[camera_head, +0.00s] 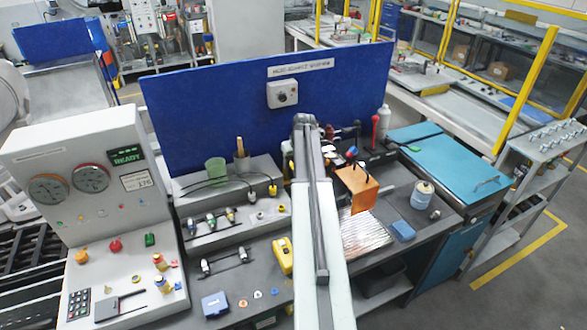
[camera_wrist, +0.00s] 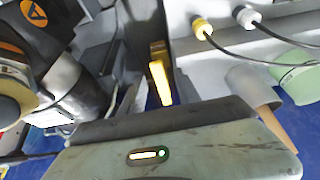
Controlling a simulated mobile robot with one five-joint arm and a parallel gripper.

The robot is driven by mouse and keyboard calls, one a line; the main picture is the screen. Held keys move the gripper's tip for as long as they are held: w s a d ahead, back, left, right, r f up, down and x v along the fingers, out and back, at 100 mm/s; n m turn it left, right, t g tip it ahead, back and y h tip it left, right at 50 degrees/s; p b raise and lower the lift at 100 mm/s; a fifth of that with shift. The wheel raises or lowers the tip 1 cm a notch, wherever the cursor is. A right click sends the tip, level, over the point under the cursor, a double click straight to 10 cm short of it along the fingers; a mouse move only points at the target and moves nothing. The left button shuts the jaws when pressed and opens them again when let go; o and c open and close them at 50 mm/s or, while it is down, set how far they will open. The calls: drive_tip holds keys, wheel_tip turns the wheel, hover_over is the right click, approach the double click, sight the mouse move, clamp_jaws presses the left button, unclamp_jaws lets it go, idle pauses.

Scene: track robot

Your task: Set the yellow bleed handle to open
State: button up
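In the wrist view the yellow handle (camera_wrist: 160,75) is a narrow bright yellow bar. It stands lengthwise in a dark gap beside a grey panel, with a short block at its top end. Its valve body and any open or closed marking cannot be made out. A worn grey-green housing of my arm with a small lit strip fills the bottom of that view, apart from the handle in the picture. In the head view my pale arm reaches over the bench towards the blue backboard and hides much of the handle's area.
Yellow and white cable plugs (camera_wrist: 202,27) lie right of the handle in the wrist view, near a green cup (camera_wrist: 297,62). A black and orange object (camera_wrist: 50,70) crowds the left.

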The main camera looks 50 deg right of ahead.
drive_tip(key=shift+r, duration=0.1)
clamp_jaws()
idle(1.3)
